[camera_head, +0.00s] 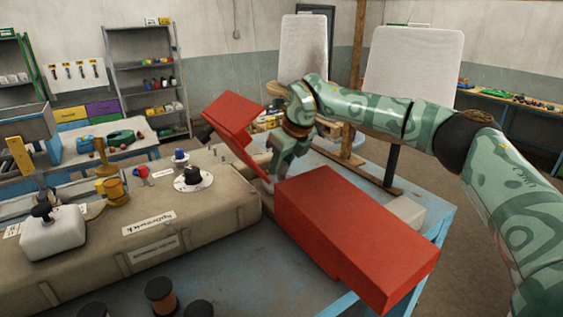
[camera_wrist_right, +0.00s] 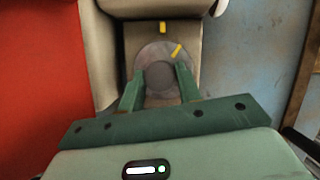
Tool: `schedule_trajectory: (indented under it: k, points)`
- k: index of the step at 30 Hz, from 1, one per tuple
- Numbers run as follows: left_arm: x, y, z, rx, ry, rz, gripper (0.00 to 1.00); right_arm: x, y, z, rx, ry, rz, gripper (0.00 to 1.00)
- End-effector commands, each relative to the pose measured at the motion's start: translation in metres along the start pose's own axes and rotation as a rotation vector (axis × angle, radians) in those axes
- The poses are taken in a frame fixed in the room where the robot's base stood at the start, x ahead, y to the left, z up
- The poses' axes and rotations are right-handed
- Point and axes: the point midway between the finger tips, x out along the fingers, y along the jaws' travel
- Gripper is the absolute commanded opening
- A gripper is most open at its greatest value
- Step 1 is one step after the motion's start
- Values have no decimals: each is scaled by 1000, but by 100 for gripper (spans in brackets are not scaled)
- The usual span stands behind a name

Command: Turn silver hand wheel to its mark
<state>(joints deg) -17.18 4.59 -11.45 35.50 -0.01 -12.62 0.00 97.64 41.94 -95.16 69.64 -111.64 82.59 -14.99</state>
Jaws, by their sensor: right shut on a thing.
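The silver hand wheel (camera_wrist_right: 143,63) shows in the right wrist view as a grey disc with a darker round hub. A yellow line on its face (camera_wrist_right: 176,51) sits to the upper right of the hub. A separate yellow mark (camera_wrist_right: 162,28) is on the beige housing just above the wheel, and the two are not lined up. My right gripper (camera_wrist_right: 159,78) is shut on the wheel's hub, one finger on each side. In the head view my right gripper (camera_head: 270,180) reaches down between two red blocks, and the wheel cannot be made out there. My left gripper is not in view.
A large red block (camera_head: 355,235) stands in front of my right gripper, and a second red block (camera_head: 235,118) stands behind it. The long beige housing (camera_head: 225,210) carries several knobs and levers. Dark spools (camera_head: 161,295) stand at the front edge of the picture.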

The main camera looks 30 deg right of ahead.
Motion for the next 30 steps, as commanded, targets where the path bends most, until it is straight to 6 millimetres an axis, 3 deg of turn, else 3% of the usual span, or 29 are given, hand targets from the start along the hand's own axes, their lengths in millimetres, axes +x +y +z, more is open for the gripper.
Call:
schedule_trajectory:
  k: [15,30]
  points:
    - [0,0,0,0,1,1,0,-1,-3,2,-392,-3,162,11]
    - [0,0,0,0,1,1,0,-1,-4,2,-540,-3,221,11]
